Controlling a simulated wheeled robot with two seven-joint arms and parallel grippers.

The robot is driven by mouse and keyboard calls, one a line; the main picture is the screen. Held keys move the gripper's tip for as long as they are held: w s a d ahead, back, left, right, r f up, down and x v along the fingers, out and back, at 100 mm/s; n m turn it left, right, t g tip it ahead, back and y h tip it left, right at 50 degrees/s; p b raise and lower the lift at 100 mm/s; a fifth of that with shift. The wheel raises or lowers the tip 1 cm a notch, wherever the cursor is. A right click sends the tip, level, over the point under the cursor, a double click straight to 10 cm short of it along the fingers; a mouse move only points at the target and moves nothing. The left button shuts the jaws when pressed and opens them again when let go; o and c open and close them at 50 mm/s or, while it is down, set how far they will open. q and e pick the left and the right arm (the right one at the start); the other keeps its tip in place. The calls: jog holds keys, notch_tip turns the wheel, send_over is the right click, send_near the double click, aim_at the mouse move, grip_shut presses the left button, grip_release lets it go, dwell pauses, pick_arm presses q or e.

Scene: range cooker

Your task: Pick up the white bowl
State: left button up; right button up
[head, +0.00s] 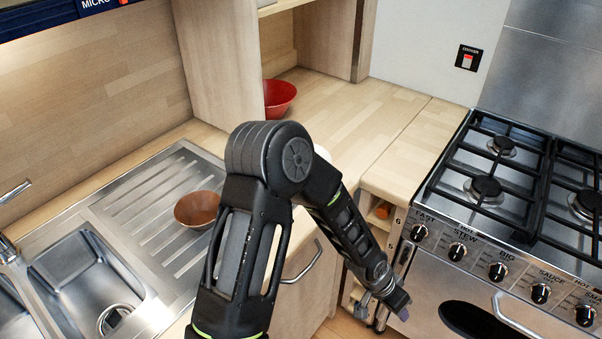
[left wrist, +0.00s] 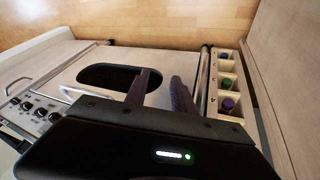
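A small white edge (head: 322,153) shows on the wooden worktop behind my arm's elbow. It may be the white bowl, but my arm hides nearly all of it. My left gripper (head: 386,304) hangs low in front of the cooker, well below the worktop and away from that white edge. In the left wrist view, the left gripper (left wrist: 164,78) has its two dark fingers apart with nothing between them. The oven front lies beyond them. My right gripper is in neither view.
A red bowl (head: 279,97) stands at the back of the worktop (head: 345,110). A brown bowl (head: 198,209) sits on the steel drainer (head: 150,225) beside the sink. The gas cooker (head: 490,180) is at the right. A narrow spice rack (left wrist: 229,85) is close beside my gripper.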

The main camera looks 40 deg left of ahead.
pick_arm(q)
jog(key=w+a+r+m+y, duration=0.3)
jog(key=w+a+r, duration=0.2)
jog(key=a+r, duration=0.3)
jog(key=w+a+r+m+y, duration=0.2)
jog(key=w+a+r+y, duration=0.15)
jog(key=a+r, duration=0.5)
jog(key=s+a+r+g+y, duration=0.1)
jog(key=s+a+r+y, duration=0.1)
jog(key=a+r, duration=0.2)
jog(key=s+a+r+g+y, duration=0.1)
jog(key=a+r+y, duration=0.1)
jog(key=a+r, duration=0.3)
jog(key=a, duration=0.3)
jog(key=shift+s+r+g, duration=0.25)
jog(key=shift+s+g, duration=0.1)
jog(key=shift+g, duration=0.05)
jog(key=shift+y, duration=0.25)
jog(key=shift+x, duration=1.3)
